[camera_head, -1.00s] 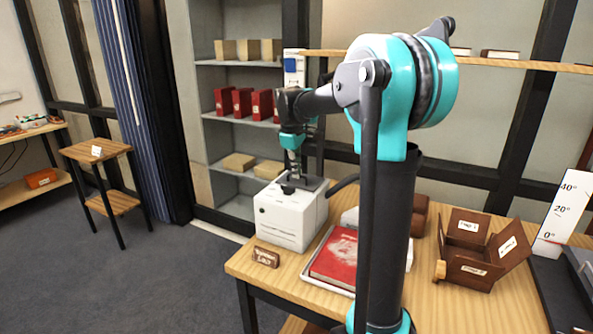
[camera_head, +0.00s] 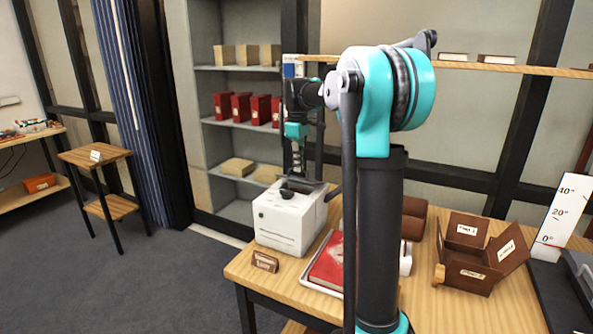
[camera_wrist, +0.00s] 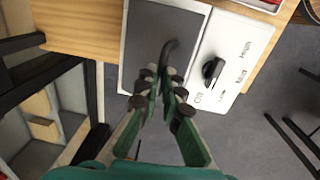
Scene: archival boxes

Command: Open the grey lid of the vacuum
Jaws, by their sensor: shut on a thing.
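The vacuum (camera_head: 283,222) is a white box at the left end of the wooden table. Its grey lid (camera_head: 314,187) is on top, and the wrist view shows the lid (camera_wrist: 143,30) as a flat grey panel with a dark curved handle (camera_wrist: 170,48). A black knob (camera_wrist: 212,70) with Off, Med and High marks sits beside the lid. My gripper (camera_wrist: 165,85) is over the lid, its fingers shut on the handle; the exact contact is partly hidden by the fingertips. In the head view my gripper (camera_head: 297,170) points down at the lid. I cannot tell whether the lid is tilted.
A red book (camera_head: 328,262) lies in a white tray right of the vacuum. A small brown sign (camera_head: 265,261) stands in front. A brown open box (camera_head: 478,262) is further right. Shelves (camera_head: 240,125) with boxes stand behind.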

